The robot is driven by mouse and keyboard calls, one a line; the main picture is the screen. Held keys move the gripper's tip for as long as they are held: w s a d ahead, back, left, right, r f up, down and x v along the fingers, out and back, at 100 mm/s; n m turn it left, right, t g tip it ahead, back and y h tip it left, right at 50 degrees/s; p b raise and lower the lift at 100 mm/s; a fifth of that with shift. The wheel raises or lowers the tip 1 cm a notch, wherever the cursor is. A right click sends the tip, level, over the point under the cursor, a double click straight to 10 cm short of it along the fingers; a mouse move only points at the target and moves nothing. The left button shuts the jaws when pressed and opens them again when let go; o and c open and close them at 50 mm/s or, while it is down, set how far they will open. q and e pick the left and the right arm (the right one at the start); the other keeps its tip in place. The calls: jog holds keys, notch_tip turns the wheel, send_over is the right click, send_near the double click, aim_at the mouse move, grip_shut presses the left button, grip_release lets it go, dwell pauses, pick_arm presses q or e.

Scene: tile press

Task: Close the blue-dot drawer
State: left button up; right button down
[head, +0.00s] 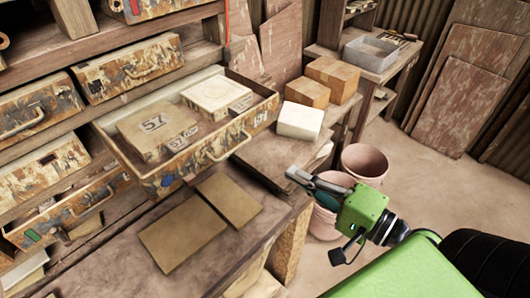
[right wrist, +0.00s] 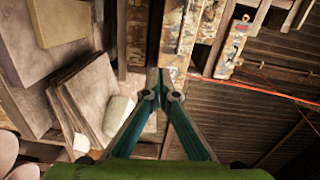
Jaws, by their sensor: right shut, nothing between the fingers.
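The blue-dot drawer (head: 185,163) is pulled well out of the cabinet in the head view, with a blue mark low on its worn, patterned front and a curved metal handle. It holds a tan block marked 57 (head: 155,128) and a pale square block (head: 216,95). My right gripper (head: 292,176) is to the right of the drawer front, apart from it in the picture. In the right wrist view its teal fingers (right wrist: 160,82) meet at the tips with nothing between them. My left gripper is not in view.
Other drawers sit in the cabinet, including one at lower left (head: 68,208) that stands partly open. Flat boards (head: 182,232) lie on the bench below. Cardboard boxes (head: 331,78), a white block (head: 300,121) and pink buckets (head: 364,162) are at right. The floor beyond is clear.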

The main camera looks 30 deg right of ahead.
jog(key=w+a+m+b, duration=0.1)
jog(key=w+a+b, duration=0.1)
jog(key=w, duration=1)
jog(key=shift+w+a+h, duration=0.3)
jog(key=shift+a, duration=0.4)
